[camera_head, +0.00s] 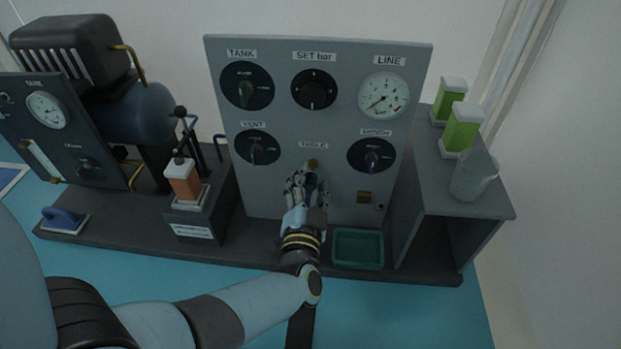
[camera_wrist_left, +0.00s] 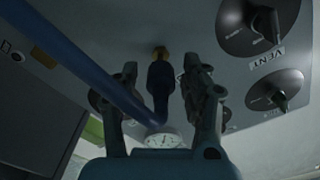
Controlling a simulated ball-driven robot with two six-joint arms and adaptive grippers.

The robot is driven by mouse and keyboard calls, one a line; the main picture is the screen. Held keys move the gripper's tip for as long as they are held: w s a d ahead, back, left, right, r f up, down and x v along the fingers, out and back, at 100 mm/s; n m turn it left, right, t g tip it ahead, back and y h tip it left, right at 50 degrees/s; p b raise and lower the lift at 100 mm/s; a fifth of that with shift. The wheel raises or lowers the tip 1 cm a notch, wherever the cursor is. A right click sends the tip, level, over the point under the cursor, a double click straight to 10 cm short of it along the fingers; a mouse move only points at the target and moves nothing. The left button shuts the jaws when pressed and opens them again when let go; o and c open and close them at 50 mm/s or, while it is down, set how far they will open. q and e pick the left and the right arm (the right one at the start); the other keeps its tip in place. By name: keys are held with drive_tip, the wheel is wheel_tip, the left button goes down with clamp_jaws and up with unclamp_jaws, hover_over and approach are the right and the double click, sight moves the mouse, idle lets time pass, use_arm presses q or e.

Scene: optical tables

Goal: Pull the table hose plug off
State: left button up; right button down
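The dark blue hose plug (camera_wrist_left: 160,78) sits at the brass fitting (camera_wrist_left: 160,52) on the panel. In the head view the brass fitting (camera_head: 312,163) shows under the TABLE label. The blue hose (camera_wrist_left: 90,75) bends from the plug toward the upper left of the wrist view. My left gripper (camera_head: 307,184) is in front of the panel at this fitting. In the wrist view its two fingers (camera_wrist_left: 160,85) stand on either side of the plug, with visible gaps, so it is open around the plug. In the head view the gripper mostly hides the plug. My right gripper is not in view.
The grey panel (camera_head: 285,140) carries knobs and a LINE gauge (camera_head: 383,96). A green tray (camera_head: 358,250) lies right of my left gripper. Green-and-white containers (camera_head: 462,130) and a clear cup (camera_head: 474,175) stand on the right shelf.

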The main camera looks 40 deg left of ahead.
sight(310, 179)
use_arm(q)
wheel_tip(310, 179, up, 10)
idle(0.8)
idle(0.3)
